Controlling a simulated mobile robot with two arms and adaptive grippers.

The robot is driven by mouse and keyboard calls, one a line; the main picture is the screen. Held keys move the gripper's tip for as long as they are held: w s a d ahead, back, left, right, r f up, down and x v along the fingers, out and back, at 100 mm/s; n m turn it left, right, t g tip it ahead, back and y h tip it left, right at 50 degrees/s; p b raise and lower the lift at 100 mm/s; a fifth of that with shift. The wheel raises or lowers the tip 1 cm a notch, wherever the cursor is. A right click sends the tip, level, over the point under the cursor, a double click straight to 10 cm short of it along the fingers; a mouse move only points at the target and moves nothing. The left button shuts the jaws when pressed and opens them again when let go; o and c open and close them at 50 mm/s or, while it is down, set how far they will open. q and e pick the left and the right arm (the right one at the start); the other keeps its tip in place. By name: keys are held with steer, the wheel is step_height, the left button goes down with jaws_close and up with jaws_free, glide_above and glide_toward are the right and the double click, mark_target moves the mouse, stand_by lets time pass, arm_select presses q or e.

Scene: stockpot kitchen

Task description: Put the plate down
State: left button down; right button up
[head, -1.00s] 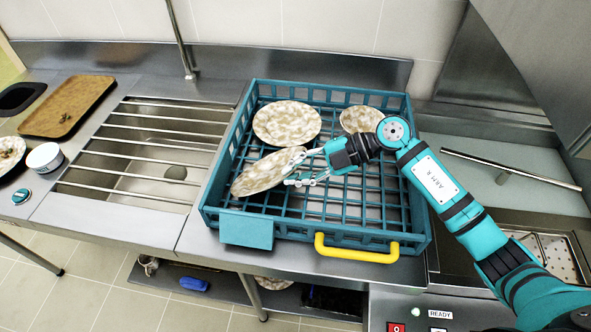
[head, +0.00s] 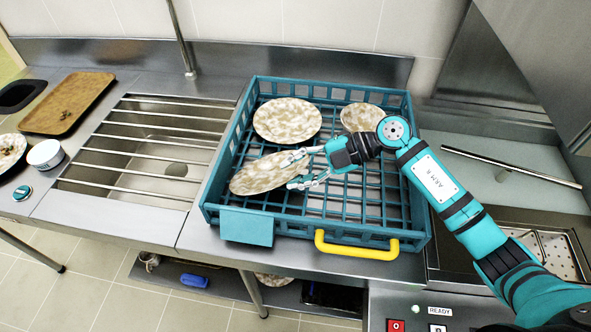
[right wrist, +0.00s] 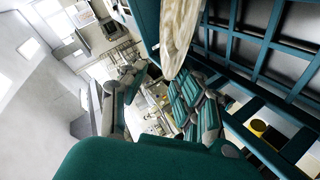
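A mottled cream-and-brown plate (head: 262,173) lies in the left front part of the teal dish rack (head: 290,238), slightly tilted. My right gripper (head: 297,170) is at the plate's right edge, its two fingers spread apart. In the right wrist view the fingers (right wrist: 158,82) stand open with a clear gap, and the plate (right wrist: 180,32) shows nearly edge-on beyond them. I cannot tell whether a finger still touches the plate. My left gripper is not in view.
Two more mottled plates, a larger one (head: 287,120) and a smaller one (head: 362,117), sit at the back of the rack. The rack has a yellow handle (head: 357,247) in front. A barred sink (head: 150,140) and a brown tray (head: 68,105) are to the left.

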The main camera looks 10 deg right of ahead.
steer(key=b+v, duration=0.3)
steer(key=v, duration=0.9)
steer(key=shift+r, duration=0.15)
